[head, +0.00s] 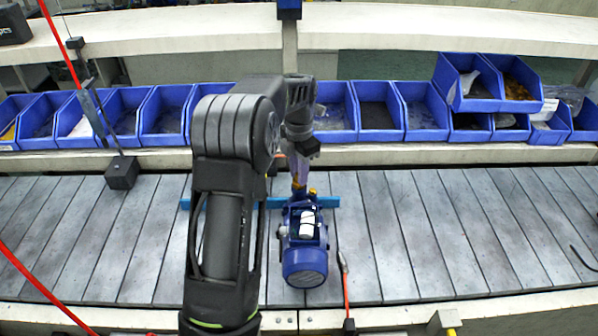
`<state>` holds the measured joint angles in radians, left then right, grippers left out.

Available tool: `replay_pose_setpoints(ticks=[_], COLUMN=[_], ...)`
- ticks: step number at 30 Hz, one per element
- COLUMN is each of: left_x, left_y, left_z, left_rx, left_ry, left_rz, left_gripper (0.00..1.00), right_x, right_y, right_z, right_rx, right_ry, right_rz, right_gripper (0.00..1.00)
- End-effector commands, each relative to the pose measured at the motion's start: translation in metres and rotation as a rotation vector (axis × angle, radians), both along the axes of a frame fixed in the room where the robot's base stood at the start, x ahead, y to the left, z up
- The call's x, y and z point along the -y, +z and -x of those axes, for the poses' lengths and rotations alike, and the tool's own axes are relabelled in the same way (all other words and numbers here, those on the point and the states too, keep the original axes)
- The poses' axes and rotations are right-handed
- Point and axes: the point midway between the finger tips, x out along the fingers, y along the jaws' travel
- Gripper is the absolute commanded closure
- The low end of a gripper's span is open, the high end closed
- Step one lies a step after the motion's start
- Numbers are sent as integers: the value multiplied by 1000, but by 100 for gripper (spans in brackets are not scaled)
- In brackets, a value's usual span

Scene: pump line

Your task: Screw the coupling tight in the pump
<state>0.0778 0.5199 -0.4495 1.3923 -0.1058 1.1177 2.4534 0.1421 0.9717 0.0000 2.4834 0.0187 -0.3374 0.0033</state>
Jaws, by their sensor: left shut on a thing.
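The blue pump (304,262) lies on the slatted grey conveyor near the middle, its rounded end toward me and a pale part on top. My left gripper (299,168) is over the pump's far end, pointing down. It is shut on a small brass-coloured part, which I take to be the coupling (298,188), at that far end. The fingers and wrist hide much of it, so I cannot tell how far it sits in the pump. My right gripper is not in view.
A blue bar (325,201) lies across the conveyor behind the pump. Several blue bins (425,118) stand along the back shelf. A black block (121,172) hangs at the left. A red-handled tool (345,285) is right of the pump. The conveyor's right side is mostly clear.

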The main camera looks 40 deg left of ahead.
Motion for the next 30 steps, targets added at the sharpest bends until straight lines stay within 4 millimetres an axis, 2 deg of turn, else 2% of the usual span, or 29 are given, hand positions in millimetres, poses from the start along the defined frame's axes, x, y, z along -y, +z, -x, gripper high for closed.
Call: replay_pose_setpoints(ticks=[1, 6, 30], left_x=[0, 0, 0], left_y=[0, 0, -2], left_z=[0, 0, 0], left_rx=[0, 0, -1], left_ry=[0, 0, -17], left_rz=[0, 0, 0], left_gripper=[87, 100, 100], right_x=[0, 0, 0], right_y=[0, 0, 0], right_z=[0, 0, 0], right_rx=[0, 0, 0], right_ry=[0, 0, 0], right_rz=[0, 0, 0], right_gripper=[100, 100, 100])
